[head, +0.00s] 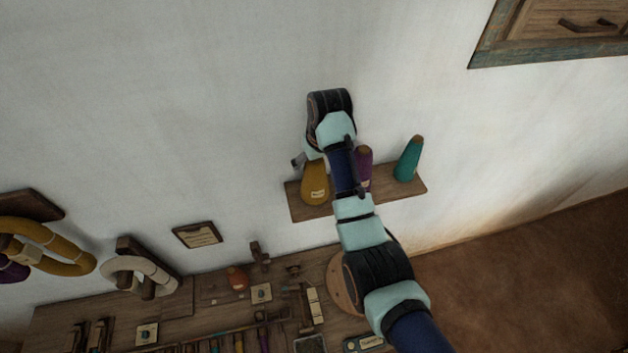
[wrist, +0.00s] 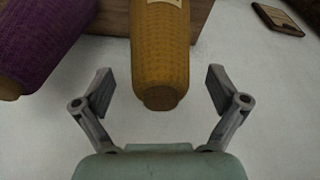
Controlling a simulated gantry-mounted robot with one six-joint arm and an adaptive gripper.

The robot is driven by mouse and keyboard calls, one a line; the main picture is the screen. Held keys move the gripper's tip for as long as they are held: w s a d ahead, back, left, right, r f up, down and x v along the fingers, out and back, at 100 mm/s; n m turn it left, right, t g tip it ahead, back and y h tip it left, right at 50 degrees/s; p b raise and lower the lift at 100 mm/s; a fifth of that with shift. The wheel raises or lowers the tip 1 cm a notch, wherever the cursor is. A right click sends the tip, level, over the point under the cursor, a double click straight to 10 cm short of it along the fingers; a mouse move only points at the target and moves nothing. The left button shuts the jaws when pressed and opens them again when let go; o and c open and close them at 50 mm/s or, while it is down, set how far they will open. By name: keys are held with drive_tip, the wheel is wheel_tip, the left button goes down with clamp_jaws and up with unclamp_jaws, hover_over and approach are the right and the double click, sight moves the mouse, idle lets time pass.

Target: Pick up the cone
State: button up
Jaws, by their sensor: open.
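A yellow cone (head: 315,185) of yarn with a pale label stands on a small wooden wall shelf (head: 405,190). In the wrist view the yellow cone (wrist: 160,60) shows its narrow brown tip between the open fingers of my gripper (wrist: 160,92). Neither finger appears to touch it. A purple cone (head: 365,165) stands to its right on the shelf, partly hidden by my arm; the wrist view shows the purple cone (wrist: 40,50) at the left. A teal cone (head: 409,160) stands at the shelf's right end. In the head view my arm hides most of the gripper.
The shelf is fixed to a white wall (head: 180,100). A framed label (head: 197,235) hangs left of it. Yellow and white yarn hanks (head: 145,270) hang at the lower left. A workbench (head: 60,315) with several tools lies below. A wooden cabinet (head: 560,30) is at the upper right.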

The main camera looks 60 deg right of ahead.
drive_tip(key=shift+x, duration=1.1)
drive_tip(key=shift+w+r, duration=0.1)
clamp_jaws()
